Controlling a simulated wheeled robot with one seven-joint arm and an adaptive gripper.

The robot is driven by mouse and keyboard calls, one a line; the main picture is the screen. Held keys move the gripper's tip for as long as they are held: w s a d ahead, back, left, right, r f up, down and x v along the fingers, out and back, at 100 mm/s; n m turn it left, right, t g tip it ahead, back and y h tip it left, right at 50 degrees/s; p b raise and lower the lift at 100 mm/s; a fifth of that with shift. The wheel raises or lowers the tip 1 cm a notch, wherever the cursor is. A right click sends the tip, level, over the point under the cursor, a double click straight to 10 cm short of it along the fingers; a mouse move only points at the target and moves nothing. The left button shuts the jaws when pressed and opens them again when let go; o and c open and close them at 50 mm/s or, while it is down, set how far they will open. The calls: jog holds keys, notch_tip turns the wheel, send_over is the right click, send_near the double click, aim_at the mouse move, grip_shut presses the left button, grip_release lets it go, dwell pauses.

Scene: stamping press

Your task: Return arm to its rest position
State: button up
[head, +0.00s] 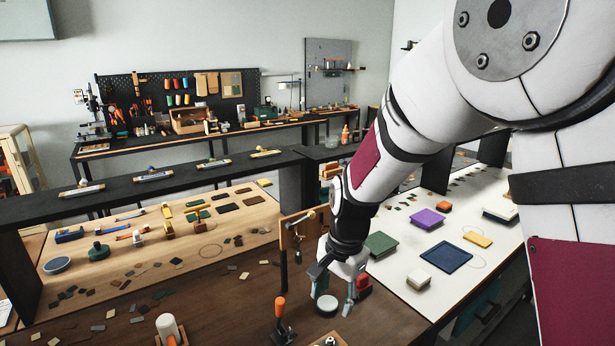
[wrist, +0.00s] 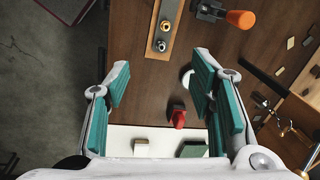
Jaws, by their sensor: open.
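My gripper (head: 334,297) hangs from the arm, pointing down over the dark brown bench (head: 225,300), with nothing seen between its fingers. In the wrist view my gripper (wrist: 161,65) has its two teal-padded fingers wide apart. A small red object (wrist: 178,116) lies below, between the fingers in the picture, and seems clear of them. It also shows in the head view (head: 363,284), just right of the gripper. A round white-topped piece (head: 327,303) shows by the fingertips; in the wrist view the right finger partly hides it (wrist: 186,79).
An orange-handled clamp (head: 281,308) stands near the gripper, left of it. A wooden strip with brass fittings (wrist: 164,28) lies on the bench. A post with a wooden board (head: 296,238) rises close by the forearm. A white table (head: 405,294) with coloured blocks lies right.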

jog(key=s+d+r+n+t, duration=0.1)
jog(key=s+d+r+n, duration=0.1)
jog(key=s+d+r, duration=0.3)
jog(key=s+d+r+n+t, duration=0.1)
jog(key=s+d+r+n, duration=0.15)
jog(key=r, duration=0.55)
jog(key=s+d+r+n+t, duration=0.1)
jog(key=s+d+r+n, duration=0.1)
jog(key=s, duration=0.4)
jog(key=s+d+r+n+t+h+b, duration=0.1)
jog(key=s+d+r+n, duration=0.1)
jog(key=s+d, duration=0.2)
jog(key=s, duration=0.3)
jog(key=shift+s, duration=0.25)
